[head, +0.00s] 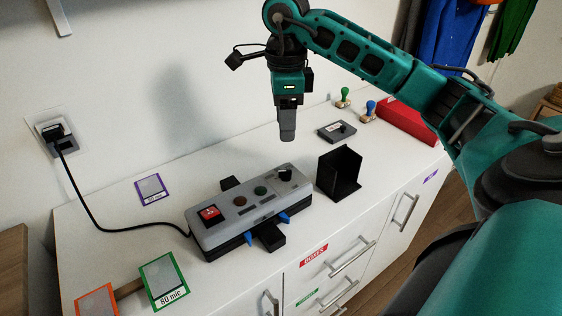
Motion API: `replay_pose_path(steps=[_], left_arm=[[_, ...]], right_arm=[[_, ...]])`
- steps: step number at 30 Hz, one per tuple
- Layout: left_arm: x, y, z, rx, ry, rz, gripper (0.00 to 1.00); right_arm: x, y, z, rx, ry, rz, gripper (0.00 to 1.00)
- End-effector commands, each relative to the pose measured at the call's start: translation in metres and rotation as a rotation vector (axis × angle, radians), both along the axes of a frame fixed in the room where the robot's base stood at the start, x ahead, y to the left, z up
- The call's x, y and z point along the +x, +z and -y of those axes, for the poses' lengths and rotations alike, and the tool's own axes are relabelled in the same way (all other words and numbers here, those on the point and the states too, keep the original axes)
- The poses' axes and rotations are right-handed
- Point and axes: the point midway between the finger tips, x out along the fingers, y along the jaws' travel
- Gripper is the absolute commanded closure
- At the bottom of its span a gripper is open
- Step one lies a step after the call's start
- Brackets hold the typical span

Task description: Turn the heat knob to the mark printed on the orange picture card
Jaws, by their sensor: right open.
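The heat knob looks to be the black knob (285,175) at the right end of the grey laminator-like machine (225,216) on the white cabinet top. Its pointer and scale are too small to read. An orange-framed card (97,302) lies at the lower left, cut off by the picture's edge, so its mark does not show. My right gripper (287,137) points down above and behind the knob, apart from it, with nothing in it. Its fingers overlap in this view. My left gripper does not show.
A green card reading "80 mic" (164,281) and a purple card (153,189) lie nearby. A black holder (339,172) stands right of the machine. Behind are a grey stamp pad (337,131), two stamps (343,97) and a red box (408,122). A cable (95,218) runs to the wall socket.

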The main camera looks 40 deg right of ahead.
Motion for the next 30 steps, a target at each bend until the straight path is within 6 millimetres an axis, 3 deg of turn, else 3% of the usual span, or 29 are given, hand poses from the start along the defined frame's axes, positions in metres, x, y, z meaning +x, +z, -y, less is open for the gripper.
replay_pose_path(steps=[15, 21, 30], left_arm=[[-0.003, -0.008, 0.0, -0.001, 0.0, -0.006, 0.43], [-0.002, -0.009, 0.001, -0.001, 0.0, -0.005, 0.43], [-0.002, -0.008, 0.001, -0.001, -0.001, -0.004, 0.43]], right_arm=[[-0.001, -0.1, -0.002, 0.005, 0.002, -0.004, 0.5], [0.0, -0.116, -0.001, 0.005, 0.003, 0.0, 0.5], [0.0, -0.118, -0.001, 0.004, 0.003, 0.001, 0.5]])
